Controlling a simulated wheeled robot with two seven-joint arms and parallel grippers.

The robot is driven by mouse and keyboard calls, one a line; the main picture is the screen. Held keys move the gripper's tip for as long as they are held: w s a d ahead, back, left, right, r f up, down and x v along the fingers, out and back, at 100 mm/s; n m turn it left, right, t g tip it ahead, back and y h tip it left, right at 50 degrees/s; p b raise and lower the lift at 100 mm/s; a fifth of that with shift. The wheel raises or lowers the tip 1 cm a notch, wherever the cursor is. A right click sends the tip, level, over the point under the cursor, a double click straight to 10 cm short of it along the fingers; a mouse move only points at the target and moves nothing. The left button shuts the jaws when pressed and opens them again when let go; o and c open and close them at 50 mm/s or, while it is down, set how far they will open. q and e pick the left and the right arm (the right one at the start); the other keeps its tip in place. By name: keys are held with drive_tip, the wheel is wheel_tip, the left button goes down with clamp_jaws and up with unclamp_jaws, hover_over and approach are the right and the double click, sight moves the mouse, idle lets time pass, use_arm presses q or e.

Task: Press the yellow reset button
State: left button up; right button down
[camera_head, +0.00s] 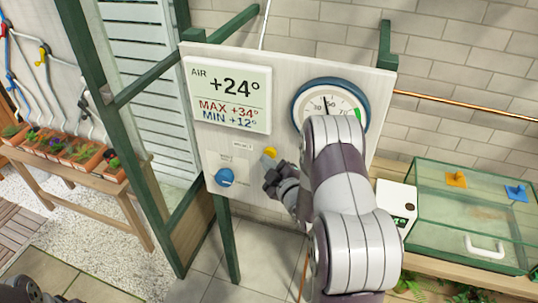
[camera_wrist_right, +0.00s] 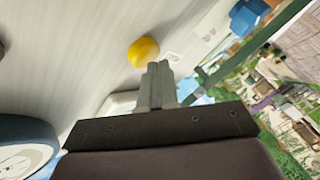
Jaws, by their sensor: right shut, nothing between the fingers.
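The yellow button (camera_head: 270,151) sits on the pale panel (camera_head: 290,165), below the air display and right of the blue knob. My right gripper (camera_head: 267,164) is at the panel, just below the button in the head view. In the right wrist view its shut, empty fingers (camera_wrist_right: 157,68) end close beside the button. Whether they touch it I cannot tell. A dark part of my left arm, possibly the gripper, shows at the lower left corner of the head view.
The panel also bears a blue knob (camera_head: 225,177), an air display (camera_head: 228,95) reading +24° and a round dial (camera_head: 330,102), partly hidden by my right arm. A glass-topped case (camera_head: 470,215) stands at right, a plant bench (camera_head: 75,165) at left.

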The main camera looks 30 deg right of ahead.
drive_tip(key=shift+w+d, duration=0.3)
drive_tip(key=shift+d, duration=0.1)
idle(0.5)
idle(0.3)
drive_tip(key=shift+s+a, duration=0.65)
drive_tip(key=shift+a, duration=0.1)
drive_tip(key=s+a, duration=0.3)
drive_tip(key=shift+s+a, duration=0.1)
drive_tip(key=shift+a, duration=0.3)
drive_tip(key=shift+f, duration=0.1)
idle(0.5)
